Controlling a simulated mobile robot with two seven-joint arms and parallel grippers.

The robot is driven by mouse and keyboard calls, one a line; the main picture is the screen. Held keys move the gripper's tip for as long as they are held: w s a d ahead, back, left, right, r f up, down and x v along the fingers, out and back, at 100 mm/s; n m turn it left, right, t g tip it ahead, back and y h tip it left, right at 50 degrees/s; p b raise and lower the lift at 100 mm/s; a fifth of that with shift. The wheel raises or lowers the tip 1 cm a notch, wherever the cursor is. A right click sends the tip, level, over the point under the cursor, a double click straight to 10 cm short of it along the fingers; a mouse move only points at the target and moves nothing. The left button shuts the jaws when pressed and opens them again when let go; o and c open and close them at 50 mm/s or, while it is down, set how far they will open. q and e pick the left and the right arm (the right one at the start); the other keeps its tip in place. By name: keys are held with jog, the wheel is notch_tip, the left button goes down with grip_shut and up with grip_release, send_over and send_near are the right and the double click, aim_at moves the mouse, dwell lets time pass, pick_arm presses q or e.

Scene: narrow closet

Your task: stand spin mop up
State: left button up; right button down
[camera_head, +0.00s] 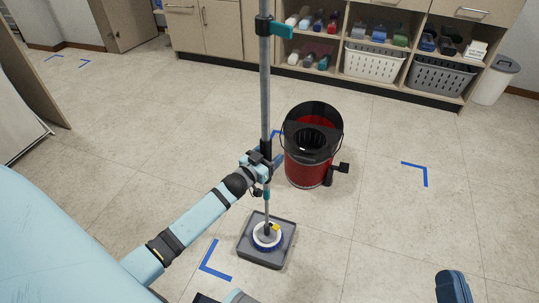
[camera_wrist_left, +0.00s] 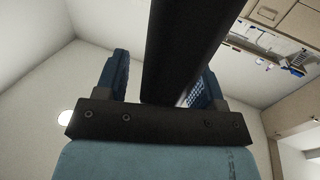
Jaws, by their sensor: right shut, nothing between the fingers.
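The spin mop stands upright, its grey pole (camera_head: 265,90) rising past the top of the head view. Its round white and blue head (camera_head: 267,236) rests on a square grey tray (camera_head: 252,253) on the floor. My left gripper (camera_head: 264,163) is at the lower pole, its fingers on either side of it. In the left wrist view the dark pole (camera_wrist_left: 182,45) runs between the blue fingers, with a gap showing beside the left one. My right gripper (camera_head: 452,286) is shut and empty at the bottom right, partly cut off.
A red bucket with a black wringer (camera_head: 310,165) stands just behind and right of the mop. Blue corner marks (camera_head: 417,170) lie on the floor. Shelves with white (camera_head: 374,64) and grey (camera_head: 440,77) baskets line the back, with a bin (camera_head: 495,82) beside them. Floor on the right is clear.

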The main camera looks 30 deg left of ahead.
pick_arm(q)
jog(key=shift+f, duration=0.15)
pick_arm(e)
jog(key=shift+f, duration=0.1)
pick_arm(q)
jog(key=s+a+p, duration=0.1)
jog(key=s+p, duration=0.3)
jog(key=s, duration=0.9)
jog(key=shift+s+a, duration=0.15)
jog(key=shift+s, duration=0.2)
pick_arm(e)
jog(key=shift+d+r+h, duration=0.5)
jog(key=shift+r+h, duration=0.05)
jog(key=shift+h, duration=0.05)
